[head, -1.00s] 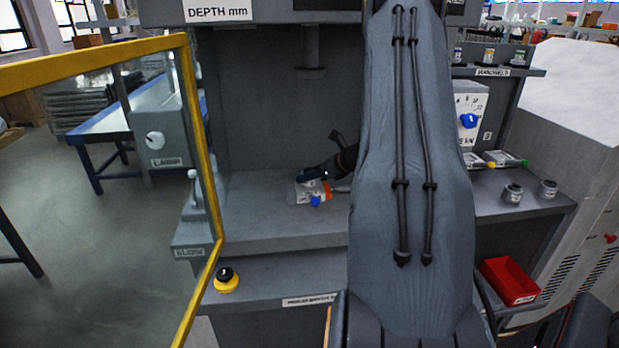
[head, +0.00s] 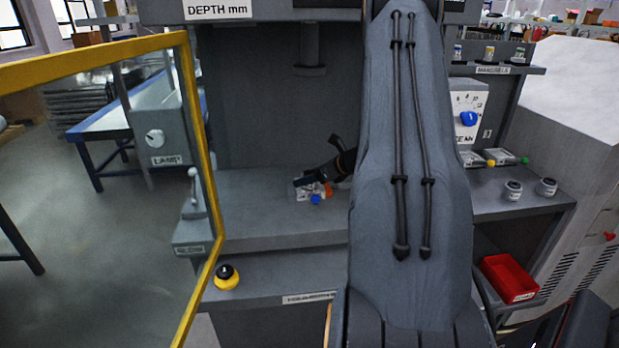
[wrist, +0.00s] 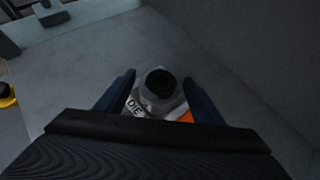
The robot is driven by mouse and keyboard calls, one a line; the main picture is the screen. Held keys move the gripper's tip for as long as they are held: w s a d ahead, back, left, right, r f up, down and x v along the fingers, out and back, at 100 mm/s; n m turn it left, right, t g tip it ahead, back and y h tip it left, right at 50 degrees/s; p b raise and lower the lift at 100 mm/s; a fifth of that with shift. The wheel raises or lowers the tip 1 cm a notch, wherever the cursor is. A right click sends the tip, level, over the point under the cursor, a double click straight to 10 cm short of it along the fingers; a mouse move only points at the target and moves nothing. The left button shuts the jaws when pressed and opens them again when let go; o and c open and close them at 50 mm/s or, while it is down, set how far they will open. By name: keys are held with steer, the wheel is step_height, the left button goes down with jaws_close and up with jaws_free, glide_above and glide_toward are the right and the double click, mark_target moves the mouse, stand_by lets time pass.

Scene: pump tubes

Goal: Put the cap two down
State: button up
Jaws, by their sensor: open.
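In the wrist view my gripper (wrist: 158,77) is open, with one finger on each side of a dark grey round piece (wrist: 158,86) with a dark centre. The piece sits on a pale block marked DIE (wrist: 134,106); I cannot tell if it is a cap or part of the die. In the head view my gripper (head: 304,183) is over the die, inside the press bay, hiding most of it. Two small grey and white cylinders (head: 513,191) (head: 546,187), possibly caps, stand upright on the right-hand shelf.
A yellow-framed guard door (head: 187,85) stands open at the left. A press ram (head: 310,65) hangs above the bay. A yellow and black button (head: 227,277) is on the front ledge. A red bin (head: 509,279) is at the lower right. The bay's left floor is clear.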

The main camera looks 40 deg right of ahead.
steer(key=shift+r, duration=0.2)
steer(key=b+v, duration=0.2)
steer(key=v, duration=1)
steer(key=s+a+f+n+g+y, duration=0.1)
steer(key=s+a+n+g, duration=0.15)
steer(key=a+n, duration=0.75)
steer(key=s+a+f+n+g+y, duration=0.1)
steer(key=a+f+n+g, duration=0.2)
steer(key=a, duration=1.2)
steer(key=s+a+n+g+h, duration=0.2)
steer(key=s+a+n, duration=0.4)
steer(key=n, duration=0.4)
steer(key=s+a+r+n+g+h, duration=0.1)
steer(key=s+a+n+g+h, duration=0.1)
steer(key=s+a+n, duration=0.4)
steer(key=a+n, duration=0.3)
steer(key=n, duration=0.1)
steer(key=shift+a+r+h, duration=0.2)
steer(key=shift+a+h, duration=0.05)
steer(key=shift+h, duration=0.15)
